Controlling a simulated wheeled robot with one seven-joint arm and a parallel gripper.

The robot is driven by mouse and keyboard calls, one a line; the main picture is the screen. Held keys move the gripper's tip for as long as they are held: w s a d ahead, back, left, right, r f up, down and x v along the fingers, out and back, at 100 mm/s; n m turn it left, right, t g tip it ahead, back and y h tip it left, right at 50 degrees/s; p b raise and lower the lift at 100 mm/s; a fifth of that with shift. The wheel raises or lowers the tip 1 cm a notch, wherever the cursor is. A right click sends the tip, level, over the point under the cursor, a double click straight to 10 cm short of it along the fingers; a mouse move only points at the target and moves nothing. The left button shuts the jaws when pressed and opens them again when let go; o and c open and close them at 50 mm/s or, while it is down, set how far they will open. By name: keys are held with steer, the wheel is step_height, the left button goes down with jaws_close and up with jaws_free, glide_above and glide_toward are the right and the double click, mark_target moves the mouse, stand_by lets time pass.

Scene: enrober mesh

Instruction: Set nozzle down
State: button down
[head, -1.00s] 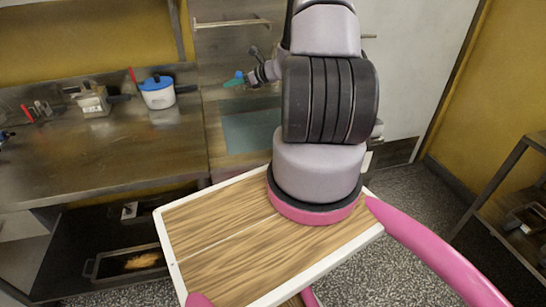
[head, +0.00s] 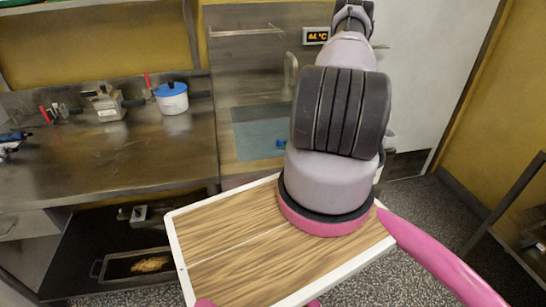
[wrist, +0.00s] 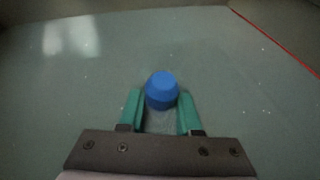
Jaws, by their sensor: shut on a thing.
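In the wrist view a blue nozzle (wrist: 162,88) with a tapered body sits between the two teal fingers of my gripper (wrist: 161,110). The gripper is shut on it. Below it is a flat grey-green surface (wrist: 90,80) with a red line at the right edge; I cannot tell whether the nozzle touches it. In the head view a small blue piece, seemingly the nozzle (head: 281,143), shows at the edge of my arm, over the grey-green mat (head: 255,122). My arm hides most of the gripper there.
A white pot with a blue lid (head: 171,98) and a metal device (head: 105,102) stand on the steel counter (head: 95,160) at left. A display reading 44 °C (head: 315,35) is on the back panel. A tray (head: 120,265) lies on the lower shelf. The mat's left part is clear.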

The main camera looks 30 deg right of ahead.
mark_target(272, 156)
steer(key=shift+f, duration=1.75)
steer(key=shift+f, duration=0.15)
steer(key=c, duration=0.6)
jaws_free()
